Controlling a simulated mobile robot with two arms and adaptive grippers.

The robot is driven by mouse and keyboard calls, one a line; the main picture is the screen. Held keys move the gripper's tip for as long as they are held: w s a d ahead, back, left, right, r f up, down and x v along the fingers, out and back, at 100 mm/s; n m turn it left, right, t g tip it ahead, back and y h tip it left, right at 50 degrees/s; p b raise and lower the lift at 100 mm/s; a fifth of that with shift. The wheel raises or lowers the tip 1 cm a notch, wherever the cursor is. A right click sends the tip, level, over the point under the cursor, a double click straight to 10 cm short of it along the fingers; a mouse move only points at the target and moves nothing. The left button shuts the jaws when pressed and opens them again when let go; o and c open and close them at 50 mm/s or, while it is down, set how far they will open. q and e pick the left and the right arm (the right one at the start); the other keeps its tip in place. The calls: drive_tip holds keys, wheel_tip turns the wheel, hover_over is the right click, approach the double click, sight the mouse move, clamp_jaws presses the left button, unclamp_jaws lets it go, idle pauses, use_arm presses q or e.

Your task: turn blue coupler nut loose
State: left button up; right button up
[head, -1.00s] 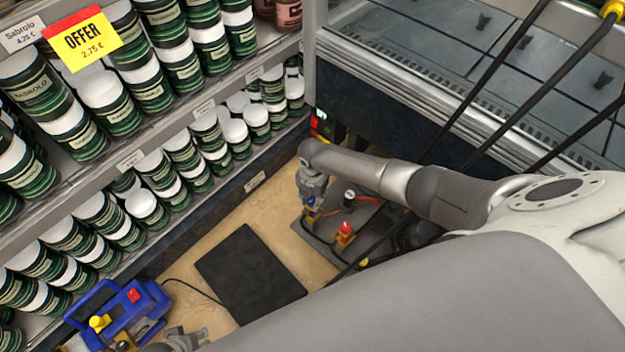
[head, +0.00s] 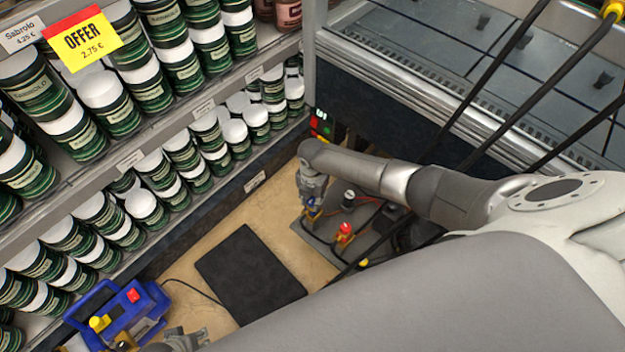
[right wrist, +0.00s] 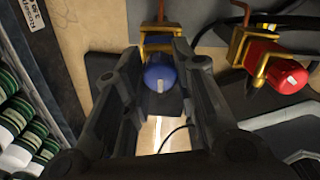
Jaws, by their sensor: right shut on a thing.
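The blue coupler nut (right wrist: 160,76) sits between the two dark fingers of my right gripper (right wrist: 158,85) in the right wrist view. The gripper is shut on it. The nut is in a brass-yellow holder (right wrist: 157,40). In the head view my right gripper (head: 311,199) points down at the blue nut on the grey plate (head: 318,247). A red coupler (head: 345,229) stands in its own yellow bracket close by, and shows in the right wrist view (right wrist: 287,76) to the right. My left gripper (head: 190,341) shows partly at the bottom edge; its finger state is unclear.
A blue device with a red button (head: 133,295) stands at the lower left. A flat black mat (head: 250,272) lies on the tan floor. Shelves of green-labelled jars (head: 182,150) line the left. Black cables (head: 490,85) hang across the right.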

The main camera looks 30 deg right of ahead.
sight(313, 199)
idle(0.4)
drive_tip(key=o, duration=1)
drive_tip(key=shift+o, duration=0.2)
drive_tip(key=shift+r, duration=0.1)
wheel_tip(313, 199, up, 12)
